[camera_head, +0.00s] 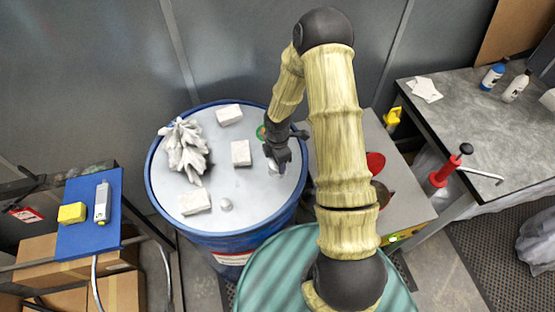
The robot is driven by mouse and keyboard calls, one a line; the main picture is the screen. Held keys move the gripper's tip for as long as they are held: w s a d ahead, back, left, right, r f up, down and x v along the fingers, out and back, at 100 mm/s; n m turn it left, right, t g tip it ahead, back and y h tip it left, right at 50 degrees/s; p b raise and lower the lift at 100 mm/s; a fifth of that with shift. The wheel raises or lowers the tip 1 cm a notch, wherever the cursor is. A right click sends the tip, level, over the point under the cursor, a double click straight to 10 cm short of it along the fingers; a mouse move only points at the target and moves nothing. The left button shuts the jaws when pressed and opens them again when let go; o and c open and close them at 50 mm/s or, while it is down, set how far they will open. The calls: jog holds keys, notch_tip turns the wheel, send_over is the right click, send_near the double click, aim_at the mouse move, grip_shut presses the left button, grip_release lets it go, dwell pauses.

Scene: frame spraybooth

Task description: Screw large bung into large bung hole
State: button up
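A blue drum (154,197) with a pale grey lid (215,160) stands in the middle of the head view. My gripper (279,160) points down just over the right part of the lid. A small pale piece (274,167) shows at its fingertips; I cannot tell whether it is the large bung, or whether it is held. A small light grey knob (226,204) is near the lid's front edge and may be a bung. A green ring with an orange middle (261,132) is beside the gripper. The large bung hole is not clearly visible.
Several white blocks, one being a block at the back (229,115), and a crumpled grey glove-like heap (186,148) lie on the lid. A blue board (80,235) is left. A teal drum (270,280) is in front. A grey cabinet (410,190) and table (450,105) are right.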

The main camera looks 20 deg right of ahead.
jog(key=m+b, duration=0.1)
jog(key=m, duration=0.1)
jog(key=shift+f+m, duration=0.1)
jog(key=shift+m, duration=1.1)
jog(key=shift+m+b, duration=0.5)
jog(key=shift+m, duration=1.8)
jog(key=m+b, duration=0.1)
jog(key=m, duration=0.3)
jog(key=shift+m, duration=0.3)
